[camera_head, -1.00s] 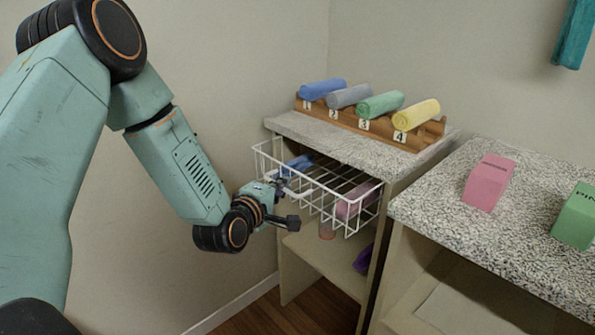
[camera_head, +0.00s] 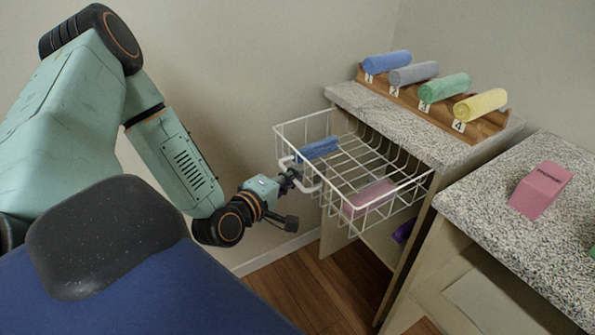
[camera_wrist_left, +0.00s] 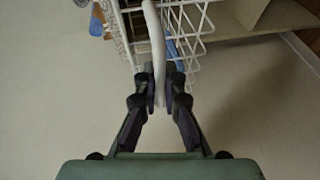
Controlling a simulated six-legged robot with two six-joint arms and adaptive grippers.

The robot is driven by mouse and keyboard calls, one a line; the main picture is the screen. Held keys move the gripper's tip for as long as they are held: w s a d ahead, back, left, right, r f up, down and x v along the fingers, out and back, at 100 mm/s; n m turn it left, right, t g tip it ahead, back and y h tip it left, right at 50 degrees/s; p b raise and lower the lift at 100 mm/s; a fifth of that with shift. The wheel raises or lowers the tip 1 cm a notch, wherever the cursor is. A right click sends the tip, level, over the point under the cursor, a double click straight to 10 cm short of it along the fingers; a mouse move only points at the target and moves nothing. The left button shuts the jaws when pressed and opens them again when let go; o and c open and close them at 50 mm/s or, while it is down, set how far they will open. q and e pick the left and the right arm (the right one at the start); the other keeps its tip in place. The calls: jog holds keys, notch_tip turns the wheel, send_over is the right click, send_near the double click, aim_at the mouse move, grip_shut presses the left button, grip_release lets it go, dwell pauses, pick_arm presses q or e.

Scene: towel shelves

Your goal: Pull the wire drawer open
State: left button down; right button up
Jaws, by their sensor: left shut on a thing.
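The white wire drawer (camera_head: 372,202) sticks well out from under the stone-topped cabinet, with much of its inside showing. A blue rolled towel (camera_head: 318,149) lies at its left side and a pink thing (camera_head: 369,196) lies on its floor. My left gripper (camera_head: 294,180) is at the drawer's front and is shut on its white handle (camera_head: 307,182). In the left wrist view the handle (camera_wrist_left: 153,42) runs down between the two fingers (camera_wrist_left: 160,92). My right gripper is in neither view.
Several rolled towels, such as the yellow one (camera_head: 480,105), lie on a numbered wooden rack (camera_head: 436,106) on the cabinet top (camera_head: 400,125). A speckled counter (camera_head: 500,215) with a pink block (camera_head: 540,190) stands at right. Wooden floor (camera_head: 330,290) shows below the drawer.

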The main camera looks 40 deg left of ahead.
pick_arm(q)
jog(key=c, duration=1.4)
grip_release()
jog(key=shift+c, duration=0.2)
